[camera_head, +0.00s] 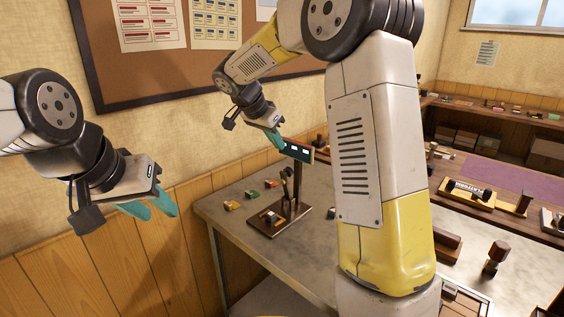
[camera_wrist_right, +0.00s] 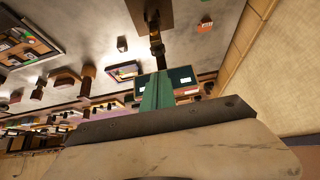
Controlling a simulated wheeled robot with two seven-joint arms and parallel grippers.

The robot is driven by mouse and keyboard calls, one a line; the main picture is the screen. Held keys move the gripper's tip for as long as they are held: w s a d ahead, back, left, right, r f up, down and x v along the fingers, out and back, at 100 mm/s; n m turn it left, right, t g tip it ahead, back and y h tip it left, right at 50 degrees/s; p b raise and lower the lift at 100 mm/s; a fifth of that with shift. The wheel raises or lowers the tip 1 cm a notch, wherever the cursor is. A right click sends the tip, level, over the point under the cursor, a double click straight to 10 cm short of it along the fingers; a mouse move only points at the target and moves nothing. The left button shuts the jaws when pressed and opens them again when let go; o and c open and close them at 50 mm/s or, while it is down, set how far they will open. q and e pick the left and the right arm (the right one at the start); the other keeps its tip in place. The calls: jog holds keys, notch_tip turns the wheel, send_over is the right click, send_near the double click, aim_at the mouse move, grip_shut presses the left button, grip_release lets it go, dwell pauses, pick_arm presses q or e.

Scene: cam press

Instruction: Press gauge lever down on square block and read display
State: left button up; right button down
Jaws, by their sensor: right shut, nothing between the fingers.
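The gauge stands on the grey table, with a dark brown base (camera_head: 292,222), an upright post and a dark green display panel (camera_head: 298,151) with small pale readouts. A dark lever (camera_head: 285,182) shows beside the post. A small block (camera_head: 270,216) sits on the base; its shape is too small to tell. My right gripper (camera_head: 278,142) is shut and empty, at the left end of the display. In the right wrist view its teal fingers (camera_wrist_right: 157,92) overlap the panel (camera_wrist_right: 182,80); I cannot tell whether they touch. My left gripper (camera_head: 162,214) is open and empty, left of the table.
Several small coloured pieces (camera_head: 251,195) lie on the grey table (camera_head: 236,222) left of the gauge. Wooden stamp-like items (camera_head: 497,254) stand at the right. My right arm hides the table's middle. A wall and pinboard (camera_head: 110,70) rise behind.

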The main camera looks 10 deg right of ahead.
aim_at(290, 169)
jog(key=x, duration=1)
jog(key=shift+s, duration=0.1)
dwell(0.3)
